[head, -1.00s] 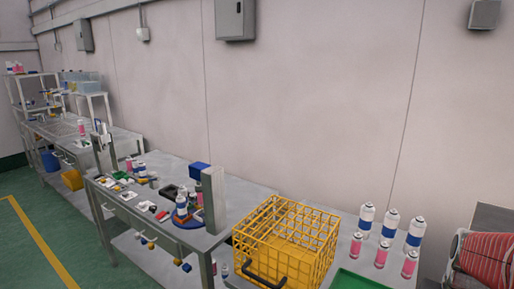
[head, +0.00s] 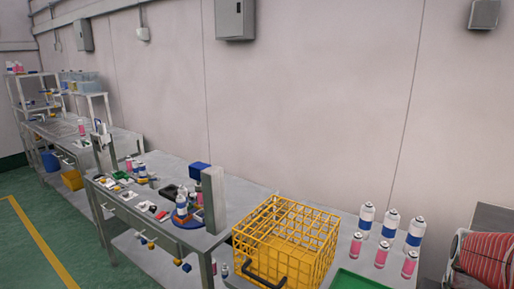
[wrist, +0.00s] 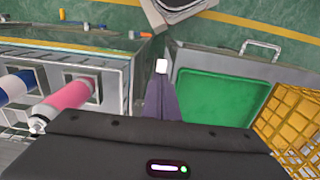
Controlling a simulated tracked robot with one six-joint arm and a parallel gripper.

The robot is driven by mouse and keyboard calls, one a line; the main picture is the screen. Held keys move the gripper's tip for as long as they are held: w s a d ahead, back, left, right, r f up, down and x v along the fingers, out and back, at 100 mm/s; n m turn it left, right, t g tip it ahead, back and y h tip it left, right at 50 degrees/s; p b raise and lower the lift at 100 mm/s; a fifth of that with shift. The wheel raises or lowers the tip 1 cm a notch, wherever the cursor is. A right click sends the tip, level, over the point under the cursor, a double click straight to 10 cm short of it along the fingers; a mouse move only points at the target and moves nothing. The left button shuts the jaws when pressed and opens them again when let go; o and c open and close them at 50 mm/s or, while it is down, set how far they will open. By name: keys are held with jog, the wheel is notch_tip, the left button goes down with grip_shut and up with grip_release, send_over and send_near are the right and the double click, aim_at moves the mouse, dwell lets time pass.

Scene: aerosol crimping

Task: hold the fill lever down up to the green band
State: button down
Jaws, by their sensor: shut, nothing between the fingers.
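My gripper (wrist: 161,70) points out over the bench in the wrist view, its fingers shut together with nothing between them. It does not show in the head view. A filling station with a grey column (head: 213,200) and a blue head (head: 199,172) stands on the middle bench in the head view. A white-and-blue can (head: 181,206) stands beside the column on a blue base (head: 188,221). I cannot make out the fill lever or a green band in either view. No contact between my gripper and the station shows.
A yellow wire crate (head: 285,240) stands on the near bench and also shows in the wrist view (wrist: 290,125). A green tray (wrist: 215,98) lies beside my fingers. White-and-blue cans (head: 366,219) and pink cans (head: 382,254) stand at the right. Small parts crowd the middle bench.

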jog(key=shift+r, duration=0.1)
dwell(0.3)
notch_tip(320, 180, up, 11)
jog(key=shift+s+r, duration=0.15)
dwell(0.7)
jog(key=shift+s, duration=0.1)
